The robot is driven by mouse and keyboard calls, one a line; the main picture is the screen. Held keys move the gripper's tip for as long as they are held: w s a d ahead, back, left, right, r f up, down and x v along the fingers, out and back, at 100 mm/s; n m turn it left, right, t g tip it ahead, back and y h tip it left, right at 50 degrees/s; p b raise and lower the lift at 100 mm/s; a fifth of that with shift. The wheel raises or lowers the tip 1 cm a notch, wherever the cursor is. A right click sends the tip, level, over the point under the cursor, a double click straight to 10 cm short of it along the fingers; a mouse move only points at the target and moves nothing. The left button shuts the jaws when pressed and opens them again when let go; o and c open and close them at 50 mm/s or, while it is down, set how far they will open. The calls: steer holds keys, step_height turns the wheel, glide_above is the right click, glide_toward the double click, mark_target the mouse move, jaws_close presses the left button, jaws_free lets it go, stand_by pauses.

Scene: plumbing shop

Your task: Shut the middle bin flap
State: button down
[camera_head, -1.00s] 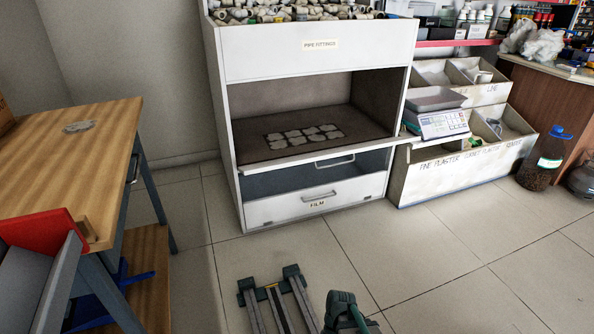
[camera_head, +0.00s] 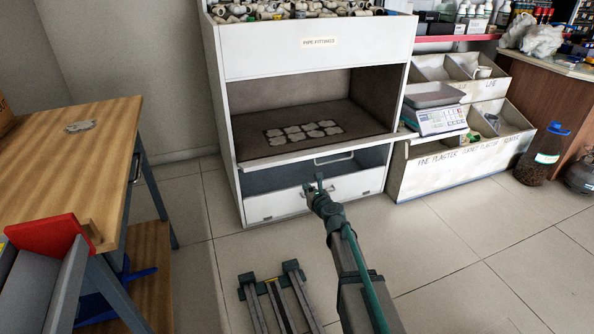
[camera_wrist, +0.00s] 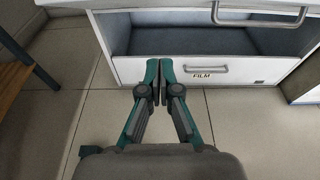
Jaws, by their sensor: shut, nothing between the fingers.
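The middle bin of the white cabinet (camera_head: 216,120) is open. Its flap (camera_head: 285,159) lies out flat as a thin white ledge, with a grey handle (camera_head: 334,160) below its front edge. In the wrist view the flap's handle (camera_wrist: 258,22) crosses the top of the picture. My gripper (camera_head: 315,184) is shut and empty, in front of the cabinet and lower in the picture than the flap. In the wrist view its closed fingertips (camera_wrist: 159,66) appear over the FILM front, left of that label, apart from the flap handle.
The FILM bin front (camera_head: 270,206) lies below, with its own handle, partly hidden by my gripper. The PIPE FITTINGS bin (camera_head: 320,55) above is closed in front. A wooden workbench (camera_head: 100,150) stands left; plaster bins (camera_head: 440,172) and a scale stand right.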

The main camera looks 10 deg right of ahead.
steer(key=w+a+r+b, duration=0.1)
steer(key=w+a, duration=0.2)
steer(key=w, duration=0.8)
steer(key=shift+b, duration=0.4)
steer(key=shift+w+r+p, duration=0.1)
steer(key=shift+r+p, duration=0.1)
steer(key=shift+p, duration=0.2)
